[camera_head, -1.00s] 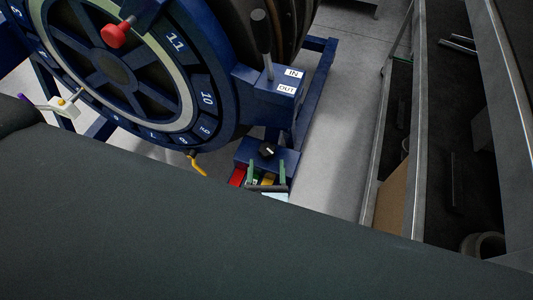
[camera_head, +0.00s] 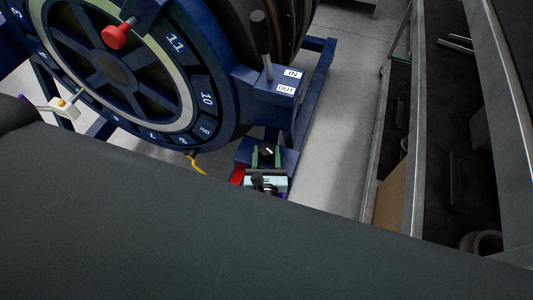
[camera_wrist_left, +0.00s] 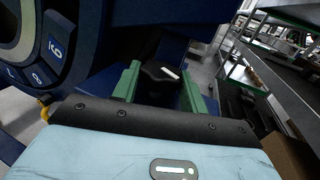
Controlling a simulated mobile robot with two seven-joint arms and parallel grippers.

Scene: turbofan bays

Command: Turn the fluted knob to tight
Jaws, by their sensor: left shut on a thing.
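The fluted knob (camera_head: 267,150) is black with a white pointer mark and sits on a small blue box (camera_head: 287,157) low beside the engine. My left gripper (camera_head: 266,157) has its green fingers on either side of the knob and is shut on it. In the left wrist view the knob (camera_wrist_left: 160,74) shows between the two fingers (camera_wrist_left: 160,86), its white mark slanting. The knob's lower part is hidden by the gripper in the wrist view. My right gripper is not in view.
The blue engine ring (camera_head: 190,75) with numbered marks stands at the left, with a red knob (camera_head: 117,37). A lever (camera_head: 262,35) rises above IN and OUT labels. A yellow handle (camera_head: 198,163) hangs below the ring. Grey floor (camera_head: 335,150) is clear to the right, before shelving (camera_head: 415,130).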

